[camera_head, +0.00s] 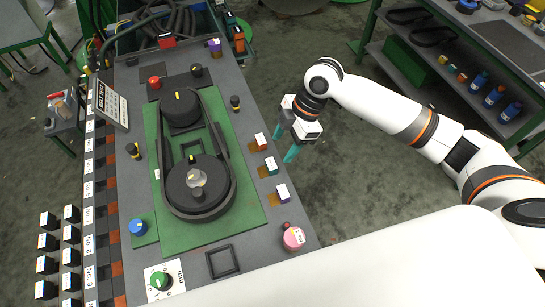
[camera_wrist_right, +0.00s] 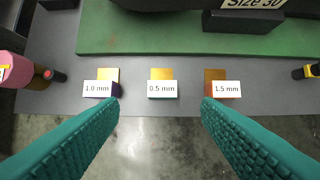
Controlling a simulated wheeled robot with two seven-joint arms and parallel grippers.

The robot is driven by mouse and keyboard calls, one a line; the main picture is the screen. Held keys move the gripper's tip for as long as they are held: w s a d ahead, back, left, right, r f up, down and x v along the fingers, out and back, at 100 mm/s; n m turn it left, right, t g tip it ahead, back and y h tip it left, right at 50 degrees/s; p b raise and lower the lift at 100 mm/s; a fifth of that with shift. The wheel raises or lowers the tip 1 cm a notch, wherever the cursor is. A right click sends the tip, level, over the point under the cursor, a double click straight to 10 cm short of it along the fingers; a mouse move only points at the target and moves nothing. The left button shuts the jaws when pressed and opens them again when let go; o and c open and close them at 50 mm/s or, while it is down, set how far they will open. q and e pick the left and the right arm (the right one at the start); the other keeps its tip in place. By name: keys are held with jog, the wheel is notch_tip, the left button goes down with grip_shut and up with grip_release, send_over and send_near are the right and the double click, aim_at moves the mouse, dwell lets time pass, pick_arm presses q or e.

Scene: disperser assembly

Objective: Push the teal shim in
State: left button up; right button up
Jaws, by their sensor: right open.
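The teal shim (camera_head: 271,165) with a white top sits at the right edge of the workbench panel, middle of three shims. In the wrist view its white label (camera_wrist_right: 162,90) reads 0.5 mm, with a brass tab behind it. My right gripper (camera_head: 285,137) is open and empty, with teal fingers off the panel's right edge. In the wrist view the label shows centred between the spread fingertips (camera_wrist_right: 160,105); I see no contact. My left gripper is not in view.
An orange shim (camera_head: 261,141), marked 1.5 mm, and a purple shim (camera_head: 283,192), marked 1.0 mm, flank it. A green plate (camera_head: 245,190) carries a belt with two pulleys. A pink knob (camera_head: 293,238) stands near the purple shim. Open floor lies right of the bench.

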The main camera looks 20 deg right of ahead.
aim_at(272, 163)
jog(key=p+x, duration=0.1)
jog(key=x, duration=0.6)
jog(key=shift+w+f, duration=0.1)
jog(key=shift+a+f, duration=0.15)
jog(key=shift+f, duration=0.3)
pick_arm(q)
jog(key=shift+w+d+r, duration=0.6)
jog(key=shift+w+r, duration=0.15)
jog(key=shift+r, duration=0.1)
pick_arm(e)
grip_shut()
jog(key=shift+a+r+p, duration=0.1)
jog(key=shift+a+p, duration=0.35)
jog(key=shift+a, duration=1.05)
jog(key=shift+c, duration=1.6)
grip_release()
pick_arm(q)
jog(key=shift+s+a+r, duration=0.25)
pick_arm(e)
jog(key=o, duration=0.3)
jog(key=shift+a, duration=0.1)
